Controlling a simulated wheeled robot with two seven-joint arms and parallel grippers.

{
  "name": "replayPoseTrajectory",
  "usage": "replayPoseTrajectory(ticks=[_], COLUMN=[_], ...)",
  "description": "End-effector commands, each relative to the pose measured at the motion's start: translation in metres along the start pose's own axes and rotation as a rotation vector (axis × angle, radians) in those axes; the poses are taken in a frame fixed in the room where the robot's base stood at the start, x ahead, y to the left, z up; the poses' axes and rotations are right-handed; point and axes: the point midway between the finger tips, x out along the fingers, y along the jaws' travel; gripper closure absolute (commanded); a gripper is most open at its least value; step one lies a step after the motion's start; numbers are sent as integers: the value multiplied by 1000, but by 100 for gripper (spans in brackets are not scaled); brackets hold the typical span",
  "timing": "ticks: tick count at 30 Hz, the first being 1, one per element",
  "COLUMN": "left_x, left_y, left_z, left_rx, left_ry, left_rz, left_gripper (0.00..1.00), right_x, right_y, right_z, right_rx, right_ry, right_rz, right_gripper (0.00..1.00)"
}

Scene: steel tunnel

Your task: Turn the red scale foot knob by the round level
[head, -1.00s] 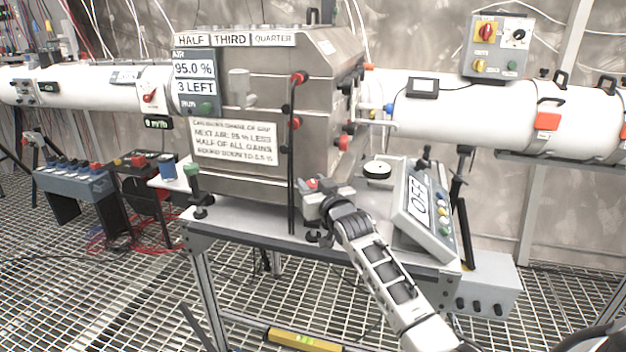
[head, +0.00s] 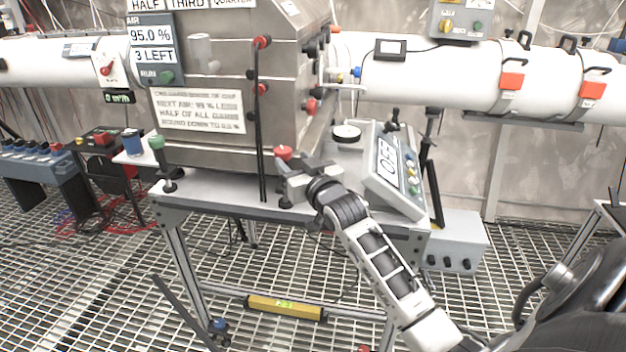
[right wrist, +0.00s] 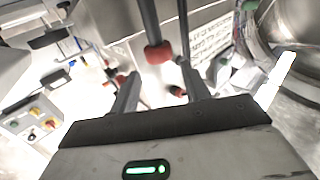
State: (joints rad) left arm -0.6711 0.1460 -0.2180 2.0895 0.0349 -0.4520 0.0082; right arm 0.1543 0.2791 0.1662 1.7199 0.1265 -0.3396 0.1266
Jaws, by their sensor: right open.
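A red knob (head: 284,152) shows at the fingertips of my right gripper (head: 297,174), beside the steel box above the table. I cannot tell whether they touch. In the right wrist view a red knob on a grey rod (right wrist: 158,52) lies beyond and between the open fingers of the right gripper (right wrist: 158,75), with nothing clasped. I cannot tell if it is the same knob. A round white disc with a dark rim (head: 347,132) lies right of the gripper; I cannot tell if it is the round level. My left gripper is not in view.
A tilted display box (head: 396,170) stands right of the gripper on the table (head: 225,193). The steel box (head: 215,70) rises behind, with black upright rods (head: 260,120) close to the gripper. A yellow spirit level (head: 286,307) sits on the lower rail.

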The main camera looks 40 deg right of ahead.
Motion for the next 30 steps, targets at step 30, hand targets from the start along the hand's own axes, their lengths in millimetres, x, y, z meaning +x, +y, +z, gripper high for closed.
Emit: replayPoseTrajectory(ticks=[30], left_x=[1], left_y=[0], left_z=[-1], left_rx=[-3], left_ry=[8], left_rz=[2], left_gripper=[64], right_x=[-88], right_y=[0], right_z=[-1], right_rx=[2], right_ry=[3], right_rz=[0], right_gripper=[53])
